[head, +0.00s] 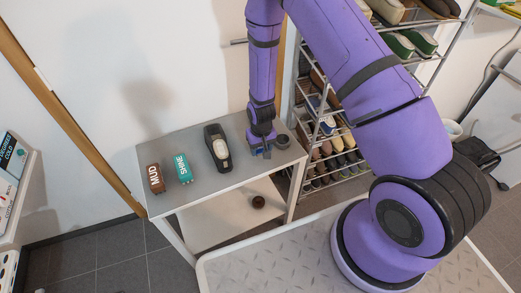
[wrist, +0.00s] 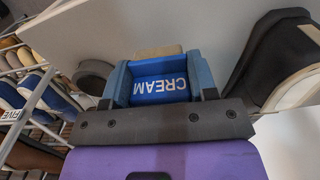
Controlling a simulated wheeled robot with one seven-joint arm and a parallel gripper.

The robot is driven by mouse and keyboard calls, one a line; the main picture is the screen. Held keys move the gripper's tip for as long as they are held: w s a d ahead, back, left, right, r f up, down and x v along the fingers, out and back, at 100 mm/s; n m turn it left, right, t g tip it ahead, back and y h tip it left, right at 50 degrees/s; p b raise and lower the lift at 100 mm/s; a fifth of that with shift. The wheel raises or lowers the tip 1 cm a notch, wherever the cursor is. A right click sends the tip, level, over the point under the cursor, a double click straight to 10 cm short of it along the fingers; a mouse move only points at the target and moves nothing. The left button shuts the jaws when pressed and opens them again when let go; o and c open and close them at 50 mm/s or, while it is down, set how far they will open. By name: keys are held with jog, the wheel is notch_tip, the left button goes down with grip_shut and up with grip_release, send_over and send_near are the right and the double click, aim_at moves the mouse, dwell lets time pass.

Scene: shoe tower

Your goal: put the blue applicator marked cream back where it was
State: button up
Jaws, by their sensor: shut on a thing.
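The blue applicator marked CREAM (wrist: 160,88) is between the fingers of my gripper (wrist: 162,70) in the wrist view. Its lettering appears upside down, and a tan pad shows along its far edge. My gripper is shut on it. In the head view my gripper (head: 261,148) points down at the right part of the grey tabletop (head: 215,188), and the applicator is mostly hidden there. I cannot tell whether the applicator touches the tabletop. A brown MUD applicator (head: 155,178) and a teal SHINE applicator (head: 182,168) stand at the left of the tabletop.
A dark shoe (head: 217,147) lies left of my gripper. A round grey tin (head: 282,141) is close on its right, also in the wrist view (wrist: 92,76). A shoe rack (head: 325,130) stands right of the table. A small dark round thing (head: 258,202) sits on the lower shelf.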

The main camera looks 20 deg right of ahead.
aim_at(261, 150)
jog(key=shift+w+d+f, duration=0.1)
jog(key=shift+w+d, duration=0.15)
jog(key=shift+w, duration=0.6)
jog(key=shift+w+d+f, duration=0.1)
jog(key=shift+w+f, duration=0.05)
jog(key=shift+f, duration=1.6)
jog(key=shift+f, duration=0.1)
jog(key=o, duration=1)
jog(key=shift+c, duration=0.2)
